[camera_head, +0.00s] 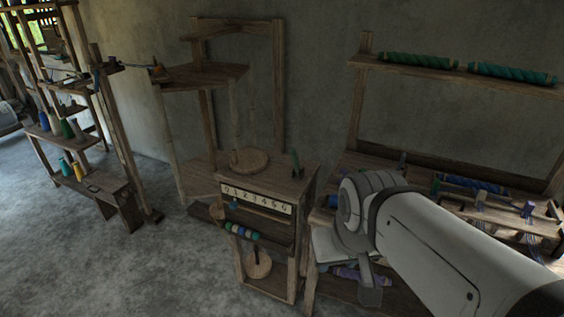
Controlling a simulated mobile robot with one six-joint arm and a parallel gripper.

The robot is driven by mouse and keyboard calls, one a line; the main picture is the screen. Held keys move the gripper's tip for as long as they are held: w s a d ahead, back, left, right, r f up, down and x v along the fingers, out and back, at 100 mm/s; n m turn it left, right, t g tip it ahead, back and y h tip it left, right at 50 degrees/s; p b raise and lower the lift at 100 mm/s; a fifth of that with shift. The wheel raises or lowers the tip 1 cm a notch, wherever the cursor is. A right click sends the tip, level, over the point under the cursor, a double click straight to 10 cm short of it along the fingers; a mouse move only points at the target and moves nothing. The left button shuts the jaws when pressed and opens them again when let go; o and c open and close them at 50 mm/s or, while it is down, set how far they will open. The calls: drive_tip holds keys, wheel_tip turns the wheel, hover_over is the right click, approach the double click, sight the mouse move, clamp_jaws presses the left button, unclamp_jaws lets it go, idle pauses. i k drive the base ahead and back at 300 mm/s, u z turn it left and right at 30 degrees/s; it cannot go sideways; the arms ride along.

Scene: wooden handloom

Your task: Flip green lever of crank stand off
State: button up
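The crank stand (262,180) is a wooden stand in the middle of the head view, with a numbered strip (256,197) on its front. The green lever (296,164) is small and stands roughly upright on the right part of its top. A round wooden disc (248,161) lies to the left of the lever. My white arm reaches in from the lower right, and its rounded joint is right of the stand, apart from the lever in the picture. A grey part hangs below that joint. My gripper's fingers cannot be made out clearly, nor whether they hold anything.
A wooden bench (424,176) with blue yarn and tools stands at right, partly behind my arm. Teal rolls (512,74) lie on a wall shelf above. Colored spools (242,232) sit low on the stand. A rack with bottles (67,128) is at left. The grey floor between is clear.

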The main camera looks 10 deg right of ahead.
sight(294, 153)
drive_tip(key=z, duration=0.2)
drive_tip(key=i, duration=0.9)
drive_tip(key=u, duration=0.1)
